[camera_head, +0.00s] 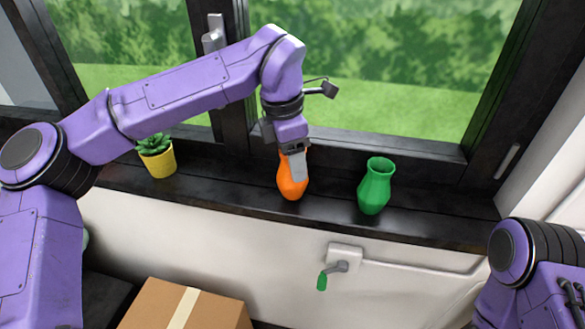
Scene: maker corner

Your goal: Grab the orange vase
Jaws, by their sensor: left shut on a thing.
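The orange vase (287,187) stands upright on the dark window sill, left of the green vase. My left gripper (296,172) comes down over it from above, shut on its upper part. The gripper hides the vase's neck and rim. The base of the vase appears to be on the sill, but I cannot tell whether it touches. My right arm shows at the lower right edge; its gripper is not in view.
A green vase (375,186) stands close by on the right of the sill (235,195). A yellow pot with a succulent (158,159) stands to the left. The window frame is behind. A crank handle (332,270) and a cardboard box (160,306) are below.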

